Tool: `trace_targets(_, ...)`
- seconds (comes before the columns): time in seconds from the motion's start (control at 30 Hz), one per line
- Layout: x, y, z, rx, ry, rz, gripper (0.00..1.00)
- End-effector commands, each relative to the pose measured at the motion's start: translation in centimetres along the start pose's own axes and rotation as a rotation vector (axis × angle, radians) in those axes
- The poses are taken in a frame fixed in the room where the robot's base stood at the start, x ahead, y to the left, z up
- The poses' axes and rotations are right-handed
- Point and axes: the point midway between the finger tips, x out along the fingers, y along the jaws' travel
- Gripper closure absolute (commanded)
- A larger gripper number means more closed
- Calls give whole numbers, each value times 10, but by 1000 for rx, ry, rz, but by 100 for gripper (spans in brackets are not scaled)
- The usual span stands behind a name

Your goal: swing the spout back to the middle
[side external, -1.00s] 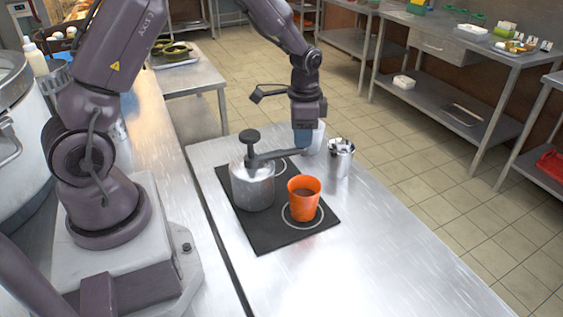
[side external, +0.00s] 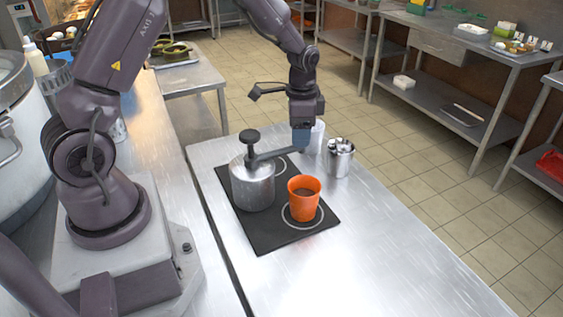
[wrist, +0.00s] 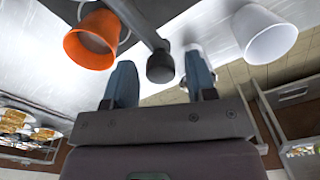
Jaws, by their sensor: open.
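The steel pot (side external: 252,185) stands on the black mat (side external: 285,235) with a black knob (side external: 250,137) on top. Its dark grey spout (side external: 272,153) points right, toward the far edge of the mat and my gripper (side external: 300,142). In the wrist view the spout's dark round end (wrist: 160,66) lies between the two fingers of my gripper (wrist: 162,82). The fingers are open, with a gap visible on each side of it. An orange cup (side external: 304,202) with brown contents stands on a white ring of the mat. A white cup (side external: 317,138) stands partly behind my gripper.
A steel container with utensils (side external: 340,160) stands right of my gripper, close to the white cup. In the wrist view the orange cup (wrist: 92,42) and white cup (wrist: 263,35) flank the spout. The steel counter (side external: 370,250) is clear toward the front right.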

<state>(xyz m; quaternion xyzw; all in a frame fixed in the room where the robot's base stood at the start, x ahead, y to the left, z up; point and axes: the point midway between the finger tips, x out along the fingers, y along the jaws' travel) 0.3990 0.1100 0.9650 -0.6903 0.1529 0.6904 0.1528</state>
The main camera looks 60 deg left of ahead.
Motion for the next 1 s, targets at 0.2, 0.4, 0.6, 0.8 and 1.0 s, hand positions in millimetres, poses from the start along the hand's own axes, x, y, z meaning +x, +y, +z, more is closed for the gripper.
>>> trace_targets(0.2, -8, 0, 0, 0, 1, -1, 49)
trace_targets(0.4, -25, 0, 0, 0, 2, -2, 49)
trace_targets(0.6, -41, 0, 0, 0, 2, -2, 49)
trace_targets(0.8, -56, 0, 0, 0, 1, -1, 49)
trace_targets(1.0, -69, 0, 0, 0, 1, -1, 49)
